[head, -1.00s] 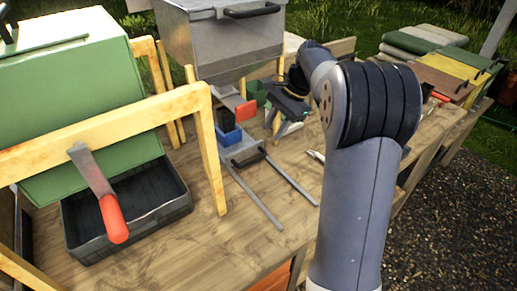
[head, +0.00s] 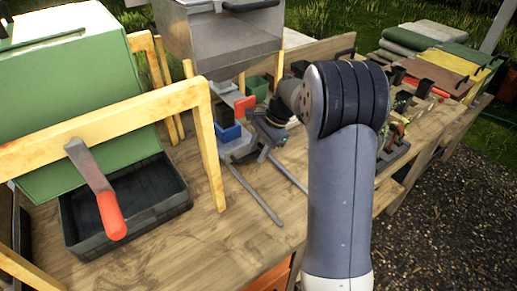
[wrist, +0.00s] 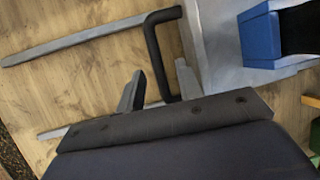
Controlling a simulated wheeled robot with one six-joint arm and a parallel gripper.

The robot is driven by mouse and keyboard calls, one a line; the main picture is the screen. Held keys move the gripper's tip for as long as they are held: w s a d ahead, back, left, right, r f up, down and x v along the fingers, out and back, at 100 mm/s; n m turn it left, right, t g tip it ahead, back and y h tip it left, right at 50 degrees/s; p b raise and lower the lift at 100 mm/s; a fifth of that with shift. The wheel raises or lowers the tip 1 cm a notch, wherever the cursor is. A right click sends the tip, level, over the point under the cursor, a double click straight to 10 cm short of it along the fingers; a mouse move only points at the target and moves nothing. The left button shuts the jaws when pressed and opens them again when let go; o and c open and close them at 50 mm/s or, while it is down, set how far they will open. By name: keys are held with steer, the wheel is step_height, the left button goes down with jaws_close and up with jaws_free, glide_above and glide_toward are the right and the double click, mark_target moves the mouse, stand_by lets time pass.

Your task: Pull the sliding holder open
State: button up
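The sliding holder (head: 236,150) is a light grey plate on the table with two grey rails (head: 255,195) reaching toward the front. It carries a blue block (head: 229,133). In the wrist view the holder's grey plate (wrist: 222,45) is at the upper right, with the blue block (wrist: 260,38) on it. Its black U-shaped handle (wrist: 153,48) points to the left there. My gripper (wrist: 158,88) is open, one finger on each side of the handle's bar near its lower end. I cannot tell whether the fingers touch it. In the head view my gripper (head: 262,138) hides the handle.
A red block (head: 244,105) and a green bin (head: 257,88) stand behind the holder. A wooden frame (head: 208,150), a black tray (head: 180,205) and a red-handled trowel (head: 110,214) are at the left. The table in front of the rails is clear.

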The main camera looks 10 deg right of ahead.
jaws_close()
stand_by(0.3)
stand_by(0.3)
